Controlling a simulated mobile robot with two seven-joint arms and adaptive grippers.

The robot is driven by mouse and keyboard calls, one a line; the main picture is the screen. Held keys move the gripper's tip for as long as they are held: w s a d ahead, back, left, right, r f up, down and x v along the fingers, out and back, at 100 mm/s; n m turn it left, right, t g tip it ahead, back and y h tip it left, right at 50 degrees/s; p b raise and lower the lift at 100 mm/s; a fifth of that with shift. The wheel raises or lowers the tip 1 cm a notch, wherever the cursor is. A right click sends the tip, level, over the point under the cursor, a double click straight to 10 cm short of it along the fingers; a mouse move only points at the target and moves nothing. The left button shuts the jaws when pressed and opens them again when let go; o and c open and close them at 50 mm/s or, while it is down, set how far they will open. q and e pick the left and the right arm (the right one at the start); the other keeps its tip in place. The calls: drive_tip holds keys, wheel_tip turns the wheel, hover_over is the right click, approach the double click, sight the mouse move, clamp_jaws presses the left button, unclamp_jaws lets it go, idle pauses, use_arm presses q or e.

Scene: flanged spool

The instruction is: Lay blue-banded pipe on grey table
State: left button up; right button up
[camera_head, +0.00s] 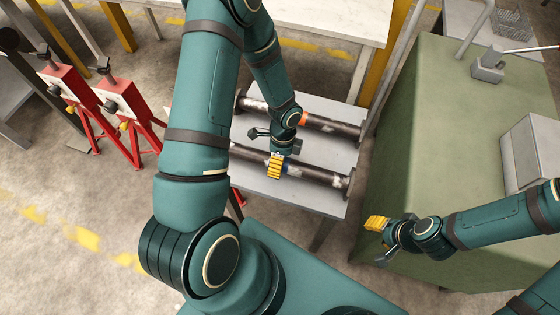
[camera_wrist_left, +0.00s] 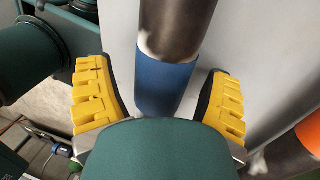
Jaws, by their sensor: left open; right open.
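The blue-banded pipe (camera_head: 322,178) is dark and worn with flanged ends. It lies on the grey table (camera_head: 322,152), nearer to me than the other pipe. My left gripper (camera_head: 276,166) is over its middle and hides most of the blue band. In the left wrist view the blue band (camera_wrist_left: 165,86) lies between the yellow finger pads of my left gripper (camera_wrist_left: 160,100), which is open, with gaps visible beside the pipe. My right gripper (camera_head: 381,238) is open and empty, right of the table and in front of the green bench.
An orange-banded pipe (camera_head: 335,127) lies behind, roughly parallel, on the same table; its orange band also shows in the left wrist view (camera_wrist_left: 309,134). A green bench (camera_head: 425,130) stands at right. Red stands (camera_head: 128,110) are at left. A pale workbench (camera_head: 330,22) is behind.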

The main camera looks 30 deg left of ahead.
use_arm(q)
drive_tip(key=v, duration=1.1)
drive_tip(key=shift+r, duration=0.4)
